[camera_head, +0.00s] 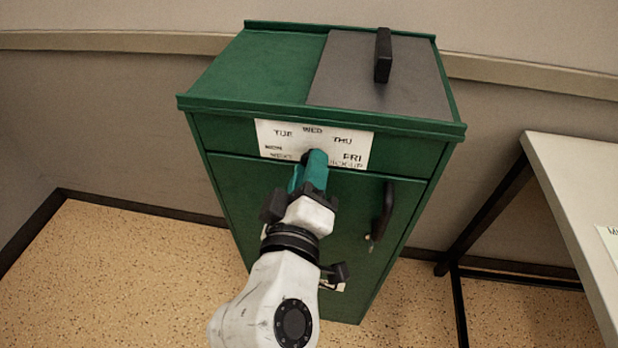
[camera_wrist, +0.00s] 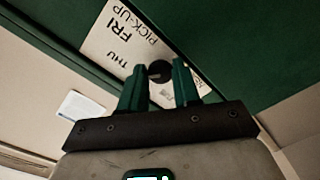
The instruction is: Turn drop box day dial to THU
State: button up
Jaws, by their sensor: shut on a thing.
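The green drop box (camera_head: 220,190) stands against the wall in the head view. Its white label plate (camera_head: 350,140) reads MON, TUE, WED, THU and FRI in an arc, with PICK-UP lettering below. The round black day dial (camera_wrist: 160,71) is at the plate in the wrist view. My gripper (camera_head: 312,165) comes up from below and hides most of the dial in the head view. In the wrist view my gripper (camera_wrist: 159,84) has its two green fingers on either side of the dial, closed on it. I cannot tell which day the dial points to.
The box has a grey lid (camera_head: 345,80) with a black handle (camera_head: 383,55) on top. A black door handle (camera_head: 384,210) sits right of my arm. A light table (camera_head: 570,185) stands at the right. Speckled floor is free on the left.

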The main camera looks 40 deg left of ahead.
jog(key=shift+f+m+b, duration=0.15)
jog(key=shift+m+b, duration=0.25)
jog(key=shift+m, duration=0.4)
jog(key=o, duration=1)
jog(key=shift+o, duration=0.2)
jog(key=v, duration=1)
jog(key=shift+s, duration=0.35)
jog(key=shift+d, duration=0.2)
